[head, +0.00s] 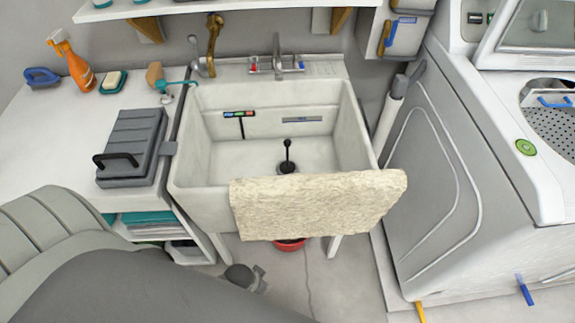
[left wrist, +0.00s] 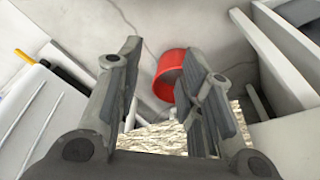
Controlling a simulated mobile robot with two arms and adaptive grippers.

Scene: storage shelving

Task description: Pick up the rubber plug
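A black rubber plug (head: 288,165) with a tall upright stem and a round knob stands at the drain in the floor of the white sink (head: 177,190). My left gripper (head: 248,278) shows in the head view low in front of the sink, partly hidden by my arm, outside the basin and well apart from the plug. In the left wrist view the two fingers of this gripper (left wrist: 162,55) are spread with nothing between them. The plug does not show in the left wrist view. My right gripper is not in view.
A beige towel (head: 315,205) hangs over the sink's front edge. A red bucket (head: 290,244) is on the floor under it and also shows in the left wrist view (left wrist: 172,72). A counter with a grey case (head: 135,140) is left; a washer (head: 450,170) is right.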

